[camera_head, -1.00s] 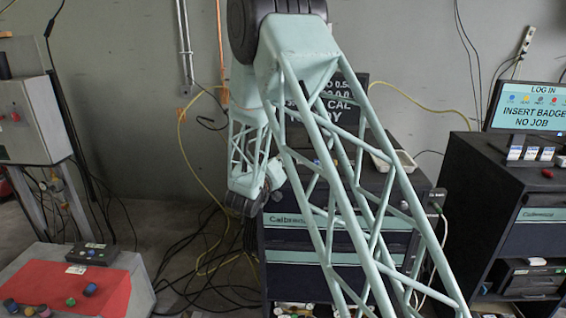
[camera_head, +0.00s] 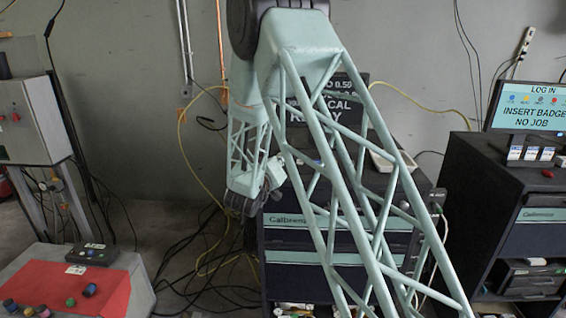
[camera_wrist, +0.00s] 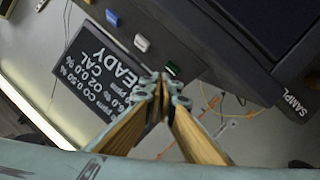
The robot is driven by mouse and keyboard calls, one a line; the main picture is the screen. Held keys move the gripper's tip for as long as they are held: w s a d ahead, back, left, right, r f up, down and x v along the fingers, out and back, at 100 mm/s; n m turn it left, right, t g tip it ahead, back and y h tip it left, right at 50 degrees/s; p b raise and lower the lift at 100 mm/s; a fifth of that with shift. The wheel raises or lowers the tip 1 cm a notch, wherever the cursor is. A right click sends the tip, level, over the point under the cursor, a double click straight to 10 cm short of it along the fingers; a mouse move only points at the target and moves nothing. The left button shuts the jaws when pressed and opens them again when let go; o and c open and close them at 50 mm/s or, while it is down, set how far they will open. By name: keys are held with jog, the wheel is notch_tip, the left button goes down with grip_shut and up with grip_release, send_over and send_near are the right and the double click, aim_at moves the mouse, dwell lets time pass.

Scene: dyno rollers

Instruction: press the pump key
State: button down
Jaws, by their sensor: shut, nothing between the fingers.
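In the wrist view, my gripper (camera_wrist: 163,80) is shut and empty. A white key (camera_wrist: 141,42) and a blue key (camera_wrist: 112,17) lie in a row up and left of the green one. I can read no pump label on any key. A dark display (camera_wrist: 103,85) with white text, including CAL and READY, sits beside the keys. It also shows partly behind my arm in the head view (camera_head: 351,92); my fingertips cannot be made out there.
The dark Calibrensor cabinet (camera_head: 292,257) stands behind my arm. A second cabinet (camera_head: 463,190) with a log-in monitor (camera_head: 527,107) is at the right. A red-topped console (camera_head: 65,287) is at the lower left. Cables cover the floor between.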

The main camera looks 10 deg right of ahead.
jog(key=shift+r, duration=0.15)
jog(key=s+r, duration=0.2)
jog(key=s+a+r+p, duration=0.1)
jog(key=r, duration=0.1)
jog(key=shift+s+r, duration=0.2)
jog(key=shift+s, duration=0.15)
dwell(0.6)
